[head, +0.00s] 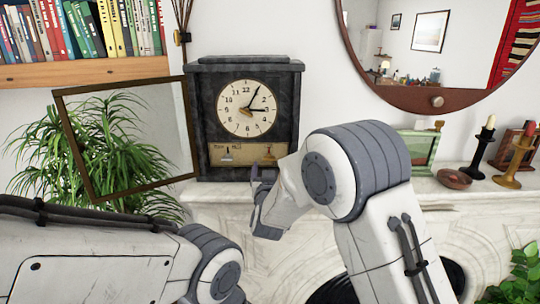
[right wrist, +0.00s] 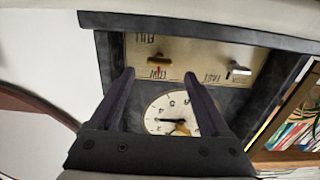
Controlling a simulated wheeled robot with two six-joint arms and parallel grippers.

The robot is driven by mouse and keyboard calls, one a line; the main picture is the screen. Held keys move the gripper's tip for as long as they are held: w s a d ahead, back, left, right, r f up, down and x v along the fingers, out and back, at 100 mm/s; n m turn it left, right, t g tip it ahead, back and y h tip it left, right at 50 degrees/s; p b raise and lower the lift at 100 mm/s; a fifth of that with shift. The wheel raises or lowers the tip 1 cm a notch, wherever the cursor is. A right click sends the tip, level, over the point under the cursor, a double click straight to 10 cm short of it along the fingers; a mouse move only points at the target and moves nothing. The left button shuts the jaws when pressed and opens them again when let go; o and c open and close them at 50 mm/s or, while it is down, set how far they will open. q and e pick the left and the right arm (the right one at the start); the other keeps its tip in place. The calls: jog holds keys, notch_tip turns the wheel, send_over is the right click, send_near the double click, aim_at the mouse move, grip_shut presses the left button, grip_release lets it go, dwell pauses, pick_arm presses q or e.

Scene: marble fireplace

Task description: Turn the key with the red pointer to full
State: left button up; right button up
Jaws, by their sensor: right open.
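A dark mantel clock (head: 203,100) stands upright with its glass door (head: 128,140) swung open to the left. Its cream panel (head: 243,148) below the dial holds two keys. The brass key (right wrist: 158,61), on the right in the head view, has a small red pointer (right wrist: 158,71). The other is a silver key (right wrist: 239,70). The wrist view is upside down, and its labels are too small to read surely. My right gripper (right wrist: 160,75) is open and empty in front of the panel, its fingertips spread either side of the brass key. My left gripper is out of view.
The open door and a leafy plant (head: 95,165) are left of the clock. A green picture frame (head: 418,152), candlesticks and a small bowl (head: 454,179) stand to the right on the marble mantel. A bookshelf (head: 80,74) hangs upper left, a round mirror (head: 430,60) upper right.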

aim_at(269, 159)
jog(key=shift+w+p, duration=0.75)
jog(key=shift+w, duration=1.25)
